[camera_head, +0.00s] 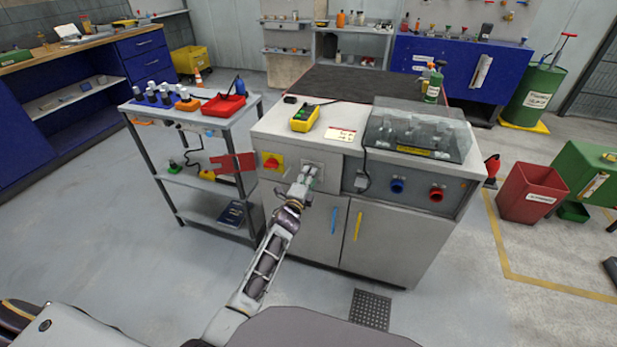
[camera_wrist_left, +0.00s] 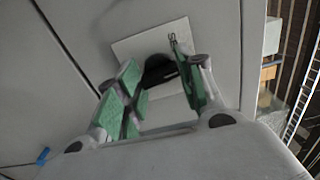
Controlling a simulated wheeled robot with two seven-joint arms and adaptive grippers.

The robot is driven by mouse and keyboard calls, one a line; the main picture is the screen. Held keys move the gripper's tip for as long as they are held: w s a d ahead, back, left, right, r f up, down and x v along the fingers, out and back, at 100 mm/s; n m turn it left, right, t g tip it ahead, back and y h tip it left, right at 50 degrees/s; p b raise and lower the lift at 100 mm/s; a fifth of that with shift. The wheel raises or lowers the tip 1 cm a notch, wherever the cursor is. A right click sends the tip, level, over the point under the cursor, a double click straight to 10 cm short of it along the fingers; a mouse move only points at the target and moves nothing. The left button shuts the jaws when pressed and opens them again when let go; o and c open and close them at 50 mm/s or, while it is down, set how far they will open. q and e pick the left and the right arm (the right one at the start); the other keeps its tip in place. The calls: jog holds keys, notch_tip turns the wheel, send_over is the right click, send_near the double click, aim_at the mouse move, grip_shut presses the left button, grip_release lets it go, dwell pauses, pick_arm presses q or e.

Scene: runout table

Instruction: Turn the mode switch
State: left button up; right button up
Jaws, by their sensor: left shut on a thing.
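The mode switch is a dark knob (camera_wrist_left: 160,72) on a pale square plate (camera_wrist_left: 130,44), seen in the left wrist view. My left gripper (camera_wrist_left: 160,92) has its green-padded fingers on either side of the knob and is shut on it. In the head view, my left gripper (camera_head: 309,174) reaches the front of the grey machine cabinet (camera_head: 300,225), right of a red knob on a yellow plate (camera_head: 271,162). The gripper hides the switch there. My right gripper is not in view.
A yellow pendant (camera_head: 305,118) and a clear cover (camera_head: 418,130) are on the cabinet top. Blue (camera_head: 397,186) and red (camera_head: 437,194) sockets are on its front. A grey cart (camera_head: 190,115) stands at the left, with a red plate (camera_head: 233,164) near the machine.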

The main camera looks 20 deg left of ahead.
pick_arm(q)
jog(key=shift+n+p, duration=1.4)
jog(key=shift+n, duration=2.5)
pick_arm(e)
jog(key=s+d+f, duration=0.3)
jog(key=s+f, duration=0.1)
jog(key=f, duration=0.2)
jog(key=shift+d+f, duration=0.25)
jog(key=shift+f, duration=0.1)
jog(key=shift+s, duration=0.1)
pick_arm(q)
jog(key=o, duration=1)
jog(key=shift+o, duration=0.2)
jog(key=shift+s, duration=0.1)
jog(key=s, duration=1.1)
jog(key=shift+s+a, duration=0.15)
jog(key=shift+s, duration=0.25)
